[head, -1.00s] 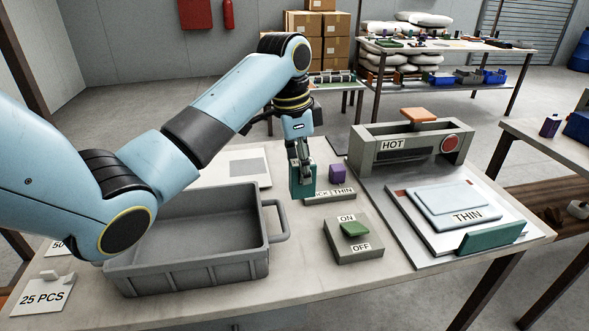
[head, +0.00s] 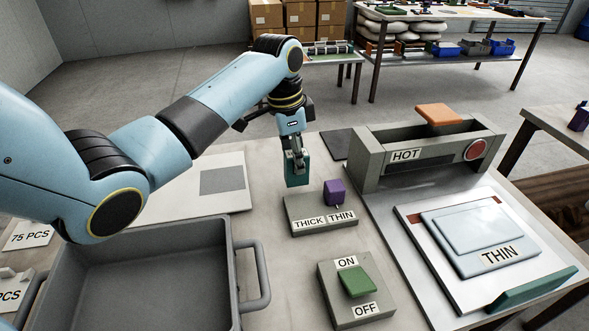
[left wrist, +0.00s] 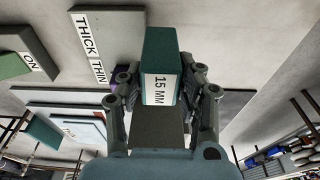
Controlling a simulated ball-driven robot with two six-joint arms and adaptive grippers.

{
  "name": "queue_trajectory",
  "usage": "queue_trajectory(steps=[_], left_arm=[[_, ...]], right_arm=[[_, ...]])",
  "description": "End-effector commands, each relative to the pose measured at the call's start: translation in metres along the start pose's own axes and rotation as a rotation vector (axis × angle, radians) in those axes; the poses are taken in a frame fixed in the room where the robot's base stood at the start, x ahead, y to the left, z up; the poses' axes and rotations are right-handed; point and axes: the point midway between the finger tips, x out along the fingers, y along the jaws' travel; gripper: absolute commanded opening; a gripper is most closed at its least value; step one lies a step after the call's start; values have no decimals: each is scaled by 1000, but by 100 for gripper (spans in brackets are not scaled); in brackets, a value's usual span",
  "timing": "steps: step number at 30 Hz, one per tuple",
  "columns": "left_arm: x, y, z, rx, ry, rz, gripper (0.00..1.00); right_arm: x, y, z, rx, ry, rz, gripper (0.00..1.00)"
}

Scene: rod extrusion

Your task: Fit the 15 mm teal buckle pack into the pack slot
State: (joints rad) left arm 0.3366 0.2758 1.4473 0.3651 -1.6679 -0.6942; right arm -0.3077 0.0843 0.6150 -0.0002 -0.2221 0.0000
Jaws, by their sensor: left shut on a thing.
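The teal buckle pack (head: 297,168) is a small teal block with a white "15 MM" label, which reads sideways in the left wrist view (left wrist: 161,88). My left gripper (head: 294,156) is shut on it, with a finger on each side of the pack (left wrist: 160,50) in the wrist view. It holds the pack just behind the left part of the THICK/THIN switch block (head: 312,228); its height above the table is hard to tell. I cannot make out which thing is the pack slot. My right gripper is not in view.
A purple knob (head: 334,192) stands on the THICK/THIN block. The ON/OFF block (head: 330,290) has a green rocker. A grey HOT press (head: 375,170) and a THIN-labelled plate (head: 485,255) are right. A grey bin (head: 140,250) and a white board (head: 170,195) are left.

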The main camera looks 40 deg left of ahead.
Motion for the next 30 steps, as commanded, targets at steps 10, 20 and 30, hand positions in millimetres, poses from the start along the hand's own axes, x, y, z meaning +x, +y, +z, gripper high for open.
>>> queue_trajectory(steps=[10,20,30], left_arm=[[35,0,5,0,0,-1,0],[37,0,6,0,0,-1,42],[37,0,6,0,0,-1,58]], right_arm=[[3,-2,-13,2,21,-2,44],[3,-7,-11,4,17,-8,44],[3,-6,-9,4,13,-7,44]])
